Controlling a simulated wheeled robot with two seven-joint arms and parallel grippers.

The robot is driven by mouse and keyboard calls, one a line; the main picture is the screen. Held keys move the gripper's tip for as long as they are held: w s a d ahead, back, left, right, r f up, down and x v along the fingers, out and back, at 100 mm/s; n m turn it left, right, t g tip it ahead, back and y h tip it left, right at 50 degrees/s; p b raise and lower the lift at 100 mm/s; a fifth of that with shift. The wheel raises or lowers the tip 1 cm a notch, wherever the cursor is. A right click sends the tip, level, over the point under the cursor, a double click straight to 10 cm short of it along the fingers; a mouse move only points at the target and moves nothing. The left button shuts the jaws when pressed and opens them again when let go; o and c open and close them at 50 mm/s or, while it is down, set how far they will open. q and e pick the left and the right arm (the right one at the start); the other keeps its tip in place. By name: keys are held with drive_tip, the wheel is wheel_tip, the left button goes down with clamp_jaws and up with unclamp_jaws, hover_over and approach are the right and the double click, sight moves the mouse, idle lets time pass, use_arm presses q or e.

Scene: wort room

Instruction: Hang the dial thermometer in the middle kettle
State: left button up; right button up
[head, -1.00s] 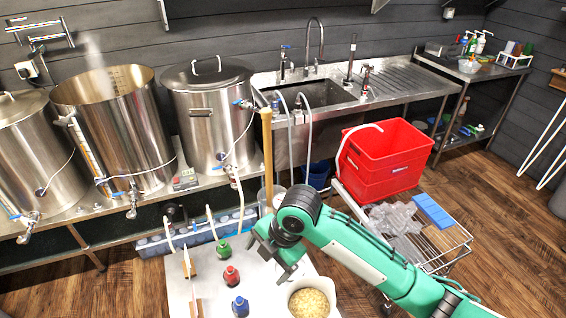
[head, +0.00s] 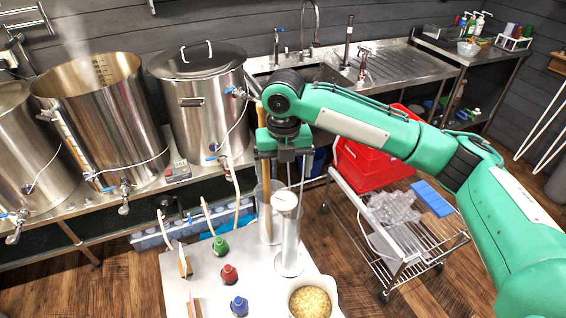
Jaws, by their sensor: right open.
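The middle kettle (head: 118,112) is a tall steel pot, open on top with steam rising, between two other kettles. A round pale disc (head: 285,200), which may be the dial thermometer's face, shows at the top of an upright clear or metallic cylinder (head: 289,245) on the white cart top. I cannot read any dial on it. My right gripper (head: 286,178) is open and points down just above and behind the disc. I cannot tell whether it touches anything. My left gripper is not in view.
The right kettle (head: 205,100) has its lid on. A red crate (head: 365,165) sits on a wire trolley (head: 410,250).

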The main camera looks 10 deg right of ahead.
sight(284, 200)
wheel_tip(284, 200, down, 13)
drive_tip(key=p, duration=0.3)
drive_tip(key=shift+r, duration=0.2)
